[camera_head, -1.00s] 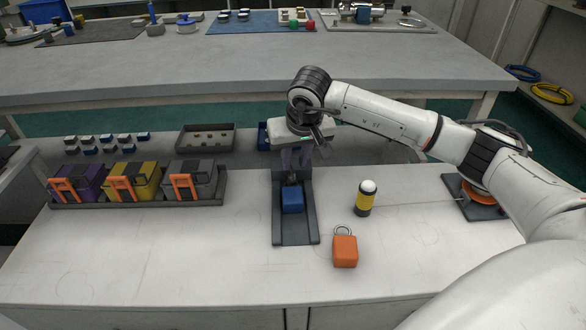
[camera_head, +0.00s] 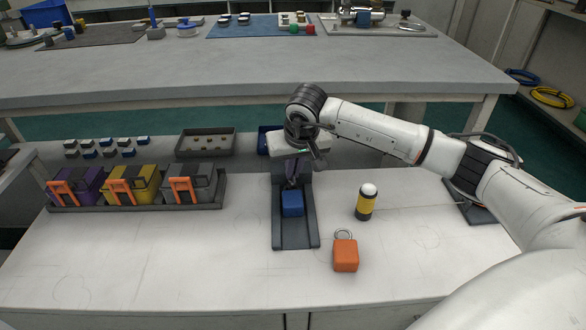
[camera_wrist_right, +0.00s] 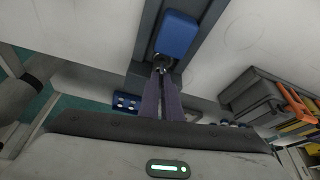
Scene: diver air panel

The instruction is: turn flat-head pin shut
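A blue block (camera_head: 292,203) sits on a dark upright-backed stand (camera_head: 292,239) on the white bench. In the right wrist view the blue block (camera_wrist_right: 177,35) lies just beyond my fingertips. A small grey metal piece (camera_wrist_right: 163,63), which looks like the flat-head pin, shows at the block's near edge, between the tips. Its slot or turn angle is too small to tell. My right gripper (camera_head: 291,184) reaches down behind the block, its purple fingers close together. In the wrist view the right gripper (camera_wrist_right: 161,73) appears shut on the pin. My left gripper is not in view.
An orange padlock-like block (camera_head: 345,256) and a yellow-black cylinder with white top (camera_head: 365,203) stand right of the stand. A tray (camera_head: 130,203) of purple, yellow and grey boxes is at left. The front left of the bench is clear.

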